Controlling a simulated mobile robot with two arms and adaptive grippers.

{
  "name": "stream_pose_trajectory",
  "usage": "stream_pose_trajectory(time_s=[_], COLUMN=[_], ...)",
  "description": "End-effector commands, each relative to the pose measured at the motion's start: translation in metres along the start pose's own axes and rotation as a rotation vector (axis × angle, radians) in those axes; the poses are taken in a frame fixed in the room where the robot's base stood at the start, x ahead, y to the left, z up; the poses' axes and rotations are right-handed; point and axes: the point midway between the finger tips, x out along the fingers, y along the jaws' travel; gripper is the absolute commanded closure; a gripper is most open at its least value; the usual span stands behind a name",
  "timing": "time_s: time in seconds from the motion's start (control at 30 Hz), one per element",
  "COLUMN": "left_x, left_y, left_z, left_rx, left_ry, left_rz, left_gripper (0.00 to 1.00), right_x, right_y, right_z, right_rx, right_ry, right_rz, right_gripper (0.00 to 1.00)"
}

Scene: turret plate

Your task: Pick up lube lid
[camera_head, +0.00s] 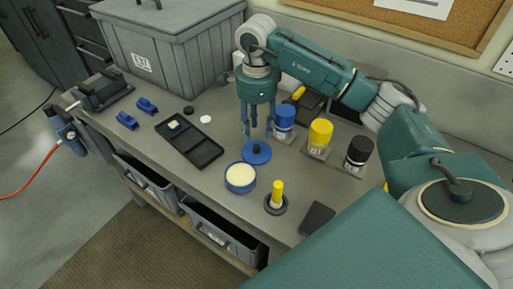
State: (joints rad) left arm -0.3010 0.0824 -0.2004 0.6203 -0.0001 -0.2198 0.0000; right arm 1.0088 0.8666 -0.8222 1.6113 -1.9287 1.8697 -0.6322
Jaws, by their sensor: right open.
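The blue lube lid (257,153), a round disc with a small raised knob, lies on the workbench. Just in front of it stands an open blue tub (240,178) filled with pale cream-coloured grease. My right gripper (258,135) points down just above and behind the lid, its slim fingers spread and nothing seen between them. I cannot tell whether a fingertip touches the lid. My left gripper is not in view.
Blue (284,118), yellow (320,133) and black (358,152) capped containers stand close to the right of the gripper. A yellow-handled tool (277,193) stands right of the tub. A black tray (191,143) lies left. A large grey bin (170,50) stands behind.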

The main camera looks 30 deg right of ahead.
Motion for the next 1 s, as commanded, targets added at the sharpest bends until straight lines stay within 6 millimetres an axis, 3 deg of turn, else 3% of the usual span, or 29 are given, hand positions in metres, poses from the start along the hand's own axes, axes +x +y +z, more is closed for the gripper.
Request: stream_pose_trajectory(time_s=[0.27, 0.4, 0.53, 0.8, 0.83, 1.0], left_x=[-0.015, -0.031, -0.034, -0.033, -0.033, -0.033], left_y=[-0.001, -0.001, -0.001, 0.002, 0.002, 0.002], left_z=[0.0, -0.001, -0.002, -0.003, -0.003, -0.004], left_rx=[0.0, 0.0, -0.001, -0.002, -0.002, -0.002], left_ry=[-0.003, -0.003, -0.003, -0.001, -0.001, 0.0], left_rz=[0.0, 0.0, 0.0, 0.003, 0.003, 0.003], left_gripper=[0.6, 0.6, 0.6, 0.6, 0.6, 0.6], right_x=[0.021, 0.042, 0.059, 0.065, 0.065, 0.065], right_y=[0.003, 0.005, 0.004, 0.003, 0.003, 0.003], right_z=[0.001, 0.0, 0.001, 0.001, 0.001, 0.001], right_rx=[-0.001, -0.001, -0.001, -0.001, -0.001, -0.001], right_ry=[-0.001, 0.0, -0.001, -0.003, -0.003, -0.003], right_rz=[0.004, 0.005, 0.003, 0.0, 0.0, 0.0], right_gripper=[0.6, 0.6, 0.6, 0.6, 0.62, 0.96])
